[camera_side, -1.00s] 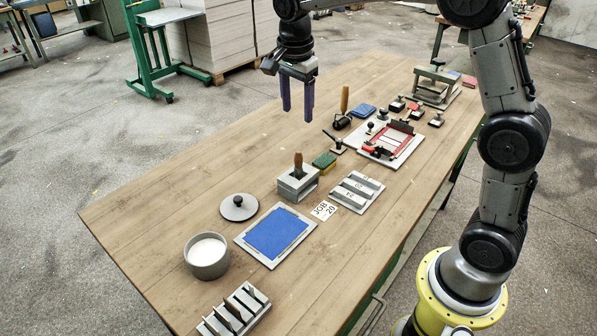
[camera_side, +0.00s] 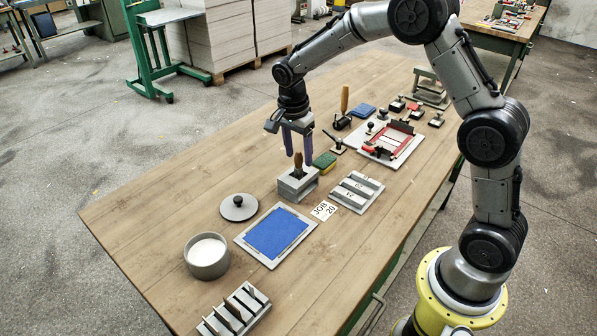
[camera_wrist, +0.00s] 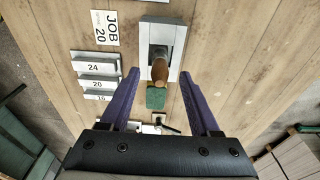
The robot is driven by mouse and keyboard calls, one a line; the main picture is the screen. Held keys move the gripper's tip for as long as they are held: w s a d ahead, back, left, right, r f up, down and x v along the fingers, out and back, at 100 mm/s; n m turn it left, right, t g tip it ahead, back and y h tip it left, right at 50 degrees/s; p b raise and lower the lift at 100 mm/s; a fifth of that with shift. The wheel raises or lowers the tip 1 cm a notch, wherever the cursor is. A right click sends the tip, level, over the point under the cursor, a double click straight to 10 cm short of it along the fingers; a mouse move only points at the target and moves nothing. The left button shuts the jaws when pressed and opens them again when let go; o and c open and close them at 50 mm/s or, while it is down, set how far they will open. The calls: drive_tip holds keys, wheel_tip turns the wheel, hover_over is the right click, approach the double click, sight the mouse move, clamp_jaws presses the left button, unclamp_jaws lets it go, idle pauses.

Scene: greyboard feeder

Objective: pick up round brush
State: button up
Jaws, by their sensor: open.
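The round brush (camera_side: 298,166) stands handle-up in a grey block holder (camera_side: 296,186) on the wooden table. Its brown wooden handle also shows in the wrist view (camera_wrist: 160,71), and its lower end is hidden in the holder. My gripper (camera_side: 298,155) is open and points down, with its purple fingertips around the level of the handle's top. In the wrist view my gripper (camera_wrist: 158,72) has one finger on each side of the handle, with gaps on both sides. It holds nothing.
A green and yellow sponge (camera_side: 324,161) lies just behind the holder. A numbered grey rack (camera_side: 357,192) and a JOB 20 card (camera_side: 323,210) lie to the right. A round lid (camera_side: 239,207), a blue pad (camera_side: 276,234) and a white-filled pot (camera_side: 207,255) are nearer the front left.

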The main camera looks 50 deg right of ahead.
sight(298, 171)
drive_tip(key=shift+d+f, duration=0.15)
drive_tip(key=shift+f, duration=1.8)
clamp_jaws()
